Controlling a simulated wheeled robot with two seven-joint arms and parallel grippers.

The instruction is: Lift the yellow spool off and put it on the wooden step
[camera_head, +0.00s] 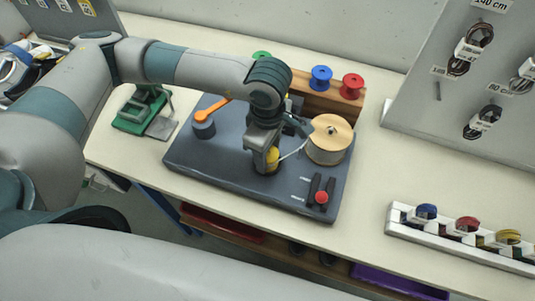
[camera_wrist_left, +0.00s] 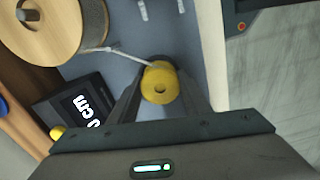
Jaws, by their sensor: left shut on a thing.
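The yellow spool (camera_head: 271,159) is at the grey winding machine's deck (camera_head: 230,172), left of the large wooden reel (camera_head: 329,140). My left gripper (camera_head: 261,163) points down over it and is shut on it. In the left wrist view the yellow spool (camera_wrist_left: 160,84) sits between the fingertips of the left gripper (camera_wrist_left: 161,98), its round end with a hole showing. A pale strand runs from the reel to the spool. Whether the spool is clear of its seat I cannot tell. The wooden step (camera_head: 318,101) stands behind the machine with a blue spool (camera_head: 321,78) and a red spool (camera_head: 352,86) on it.
A green spool (camera_head: 261,57) shows behind my left arm. An orange crank (camera_head: 213,111) and a red-knobbed lever (camera_head: 321,197) stand on the machine. A black display box (camera_wrist_left: 75,108) is beside the gripper. A green tool (camera_head: 142,110) is left; a white rack (camera_head: 460,245) is right.

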